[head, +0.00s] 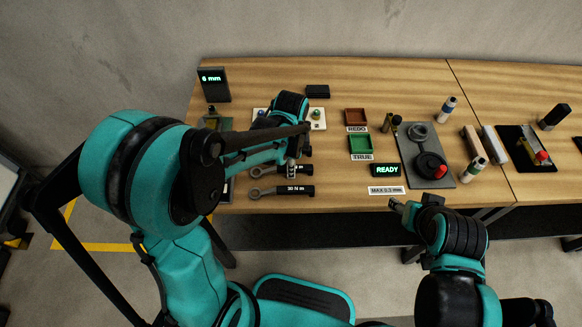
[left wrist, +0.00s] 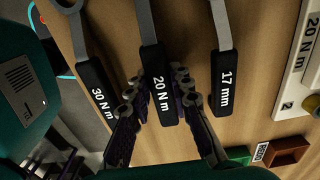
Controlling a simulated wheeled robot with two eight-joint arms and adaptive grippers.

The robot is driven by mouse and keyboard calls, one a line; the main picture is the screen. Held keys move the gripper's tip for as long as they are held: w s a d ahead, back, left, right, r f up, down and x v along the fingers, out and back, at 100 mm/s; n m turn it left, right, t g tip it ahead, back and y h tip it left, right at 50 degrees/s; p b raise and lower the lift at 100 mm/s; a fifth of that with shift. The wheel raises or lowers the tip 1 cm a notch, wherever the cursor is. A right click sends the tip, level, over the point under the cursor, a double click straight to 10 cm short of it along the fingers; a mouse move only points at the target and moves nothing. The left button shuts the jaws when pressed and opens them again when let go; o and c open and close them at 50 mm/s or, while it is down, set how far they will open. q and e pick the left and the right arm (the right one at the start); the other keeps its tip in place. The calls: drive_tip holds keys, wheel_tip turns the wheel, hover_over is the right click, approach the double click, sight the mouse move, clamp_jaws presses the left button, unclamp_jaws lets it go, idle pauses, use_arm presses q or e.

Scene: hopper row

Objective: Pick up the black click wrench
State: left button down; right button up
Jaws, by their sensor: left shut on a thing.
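In the left wrist view my left gripper (left wrist: 158,88) is shut on the black handle of the wrench marked 20 N m (left wrist: 160,88), one finger on each side. The black-handled 30 N m wrench (left wrist: 105,98) lies to its left, and the black-handled 17 mm wrench (left wrist: 224,85) to its right. In the head view the 30 N m wrench (head: 292,190) lies near the table's front edge; my left arm partly hides the held wrench. I cannot tell whether the held wrench touches the table. My right gripper (head: 402,208) is in front of the table edge, away from the wrenches; its jaw opening is unclear.
A red REDO tray (head: 345,117) and green TRUE tray (head: 350,154) stand right of the wrenches. A READY display (head: 386,170) and a grey fixture plate (head: 412,161) are further right. A 6 mm display (head: 214,85) stands at the back left.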

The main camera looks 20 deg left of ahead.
use_arm(q)
drive_tip(key=r+p, duration=0.1)
drive_tip(key=r, duration=0.1)
drive_tip(key=r+p, duration=0.1)
drive_tip(key=r, duration=0.1)
drive_tip(key=shift+s+d+r, duration=0.1)
drive_tip(key=shift+d+r, duration=0.1)
drive_tip(key=shift+r, duration=0.2)
drive_tip(key=s+d+r+p, duration=0.2)
drive_tip(key=d+r, duration=0.1)
drive_tip(key=d, duration=0.2)
drive_tip(key=s+d+r+p, duration=0.1)
drive_tip(key=s+d+r, duration=0.1)
drive_tip(key=d, duration=0.3)
drive_tip(key=shift+s+d+r+p, duration=0.15)
drive_tip(key=shift+s+r+p, duration=0.2)
drive_tip(key=shift+r, duration=0.2)
drive_tip(key=shift+w, duration=0.1)
drive_tip(key=c, duration=2.1)
unclamp_jaws()
clamp_jaws()
